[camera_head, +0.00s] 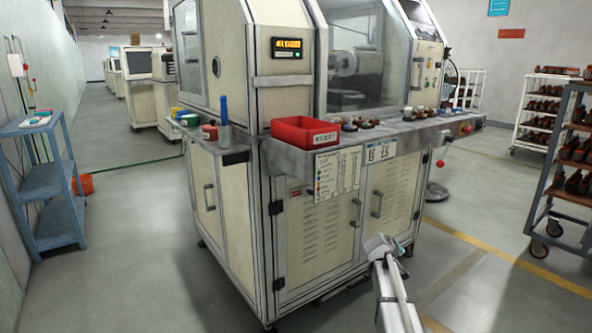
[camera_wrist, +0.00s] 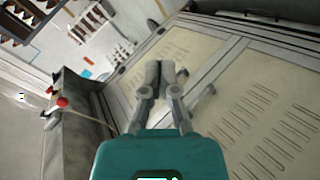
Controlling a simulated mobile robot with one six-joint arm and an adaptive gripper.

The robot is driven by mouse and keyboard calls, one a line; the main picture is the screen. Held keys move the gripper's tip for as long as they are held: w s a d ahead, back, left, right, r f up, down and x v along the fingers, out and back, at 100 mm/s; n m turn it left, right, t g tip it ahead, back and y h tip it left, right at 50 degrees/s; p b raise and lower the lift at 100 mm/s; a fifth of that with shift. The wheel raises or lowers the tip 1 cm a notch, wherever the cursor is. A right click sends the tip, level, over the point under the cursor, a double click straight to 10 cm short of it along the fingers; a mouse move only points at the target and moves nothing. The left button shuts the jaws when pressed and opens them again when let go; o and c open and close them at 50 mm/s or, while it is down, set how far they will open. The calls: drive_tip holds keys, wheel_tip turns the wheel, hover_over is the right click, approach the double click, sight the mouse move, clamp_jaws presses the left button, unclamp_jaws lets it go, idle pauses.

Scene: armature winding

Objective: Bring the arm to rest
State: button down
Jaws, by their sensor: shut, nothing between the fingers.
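My arm rises from the bottom edge of the head view, in front of the winding machine (camera_head: 318,235). My gripper's fingers are not clear in the head view. In the wrist view my gripper (camera_wrist: 167,68) shows with its two fingers close together and nothing held between them. Behind the fingers are the machine's cream cabinet doors with vent slots (camera_wrist: 262,115), seen at a tilt. The fingers appear apart from the doors.
A red bin (camera_head: 305,132) sits on the machine's ledge, with several small parts to its right. Shelf carts (camera_head: 548,205) stand at the right and a blue shelf (camera_head: 48,190) at the left. The floor right of the machine (camera_head: 490,270) is clear.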

drive_tip(key=s+a+f+m+g+y, duration=0.1)
drive_tip(key=s+a+f+g+y, duration=0.2)
drive_tip(key=s+a, duration=0.55)
drive_tip(key=s+a+f+m+g+y, duration=0.1)
drive_tip(key=s+a+f+g+y, duration=0.2)
drive_tip(key=s, duration=1.1)
drive_tip(key=s+a+f+g+y, duration=0.25)
drive_tip(key=s+a, duration=0.55)
drive_tip(key=s, duration=0.4)
wheel_tip(320, 180, up, 38)
drive_tip(key=p, duration=3.8)
drive_tip(key=shift+w+d+t, duration=0.2)
drive_tip(key=shift+w+t, duration=0.05)
drive_tip(key=shift+t, duration=0.1)
drive_tip(key=shift+f, duration=0.1)
